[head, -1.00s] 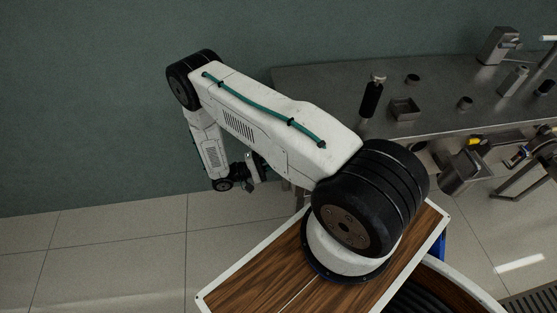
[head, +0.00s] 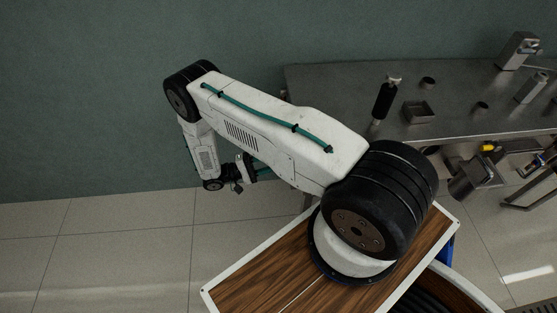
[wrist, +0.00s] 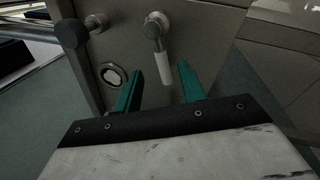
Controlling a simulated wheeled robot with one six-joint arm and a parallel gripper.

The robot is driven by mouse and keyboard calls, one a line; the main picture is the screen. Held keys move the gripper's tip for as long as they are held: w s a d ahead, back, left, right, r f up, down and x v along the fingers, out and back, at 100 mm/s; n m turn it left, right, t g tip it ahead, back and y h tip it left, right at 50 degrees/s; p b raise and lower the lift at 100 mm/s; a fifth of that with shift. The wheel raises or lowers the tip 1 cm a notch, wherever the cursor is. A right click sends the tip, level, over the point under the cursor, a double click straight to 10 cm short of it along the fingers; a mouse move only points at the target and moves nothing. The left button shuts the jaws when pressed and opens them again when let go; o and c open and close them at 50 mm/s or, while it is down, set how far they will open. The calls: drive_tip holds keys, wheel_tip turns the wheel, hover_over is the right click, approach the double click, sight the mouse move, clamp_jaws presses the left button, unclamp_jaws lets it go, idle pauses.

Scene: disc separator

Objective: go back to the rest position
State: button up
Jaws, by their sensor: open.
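My gripper (wrist: 158,88) shows in the wrist view with its two green fingers apart and nothing between them. Behind the fingers is a grey metal panel with a lever with a white grip (wrist: 163,66); I cannot tell how far off it is, and no contact shows. In the head view my arm is folded out to the left over the floor, with its wrist hanging low near the wall.
A grey metal table (head: 330,85) stands at the right against the green wall (head: 90,90), bearing a black-handled tool (head: 384,100) and a small square tray (head: 418,111). A metal cup-like part (head: 470,180) is at the table's front. The tiled floor (head: 110,250) at left is clear.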

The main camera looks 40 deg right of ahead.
drive_tip(key=shift+w+a+f, duration=0.1)
drive_tip(key=shift+w+a, duration=0.15)
drive_tip(key=shift+a, duration=0.2)
wheel_tip(320, 180, up, 33)
drive_tip(key=w+a+m+y, duration=0.1)
drive_tip(key=a+m+y, duration=0.1)
drive_tip(key=y, duration=0.8)
drive_tip(key=s+a+r+n+t+y, duration=0.1)
drive_tip(key=s+r+t+y, duration=0.3)
drive_tip(key=s+r, duration=0.4)
drive_tip(key=s+a+r+n+t+y, duration=0.2)
drive_tip(key=s+a+r+t+y, duration=0.2)
drive_tip(key=s+r, duration=0.5)
drive_tip(key=s+t, duration=0.2)
drive_tip(key=s, duration=0.4)
drive_tip(key=shift+n+t, duration=0.3)
drive_tip(key=shift+s+d, duration=0.1)
drive_tip(key=shift+c, duration=0.4)
